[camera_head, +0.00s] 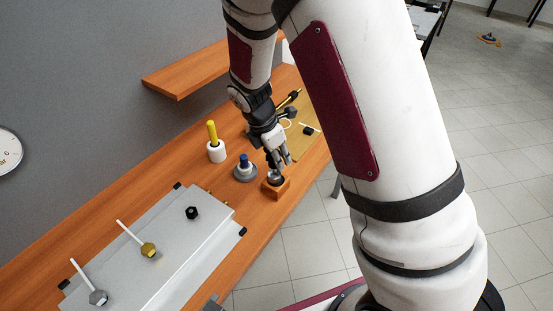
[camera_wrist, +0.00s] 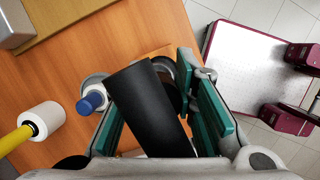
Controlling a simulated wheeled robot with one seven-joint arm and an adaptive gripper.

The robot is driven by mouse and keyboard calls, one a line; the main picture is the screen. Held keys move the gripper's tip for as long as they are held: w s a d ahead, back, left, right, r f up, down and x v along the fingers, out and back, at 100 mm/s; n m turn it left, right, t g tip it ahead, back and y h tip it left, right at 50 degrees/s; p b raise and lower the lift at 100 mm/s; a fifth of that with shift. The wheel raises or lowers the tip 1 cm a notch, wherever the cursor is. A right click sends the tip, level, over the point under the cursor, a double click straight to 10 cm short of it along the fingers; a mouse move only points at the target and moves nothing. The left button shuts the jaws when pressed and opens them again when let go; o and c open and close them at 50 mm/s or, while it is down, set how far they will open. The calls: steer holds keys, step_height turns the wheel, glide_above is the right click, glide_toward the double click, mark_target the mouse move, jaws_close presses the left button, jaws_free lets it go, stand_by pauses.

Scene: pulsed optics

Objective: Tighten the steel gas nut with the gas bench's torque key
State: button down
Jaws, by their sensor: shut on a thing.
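My gripper (camera_head: 280,161) points down over a small orange-brown block (camera_head: 276,189) near the table's front edge. In the wrist view its teal fingers are shut on a thick black cylindrical handle (camera_wrist: 148,108). The handle's lower end is near a dark round fitting on the block; I cannot tell whether it is still seated there. A steel-grey nut (camera_head: 98,297) with a pale lever sits on the grey panel at the lower left. A brass nut (camera_head: 148,250) with a lever and a black nut (camera_head: 192,213) are farther along that panel.
A blue-handled tool (camera_head: 244,161) stands in a grey round base, close left of my gripper. A yellow-handled tool (camera_head: 212,133) stands in a white holder (camera_head: 216,152) behind it. A wooden shelf (camera_head: 185,72) juts from the wall. Tan board (camera_head: 301,143) lies beyond the gripper.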

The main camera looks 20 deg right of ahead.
steer(key=shift+d+r+p, duration=0.1)
steer(key=shift+r+p, duration=0.75)
steer(key=shift+r, duration=1.65)
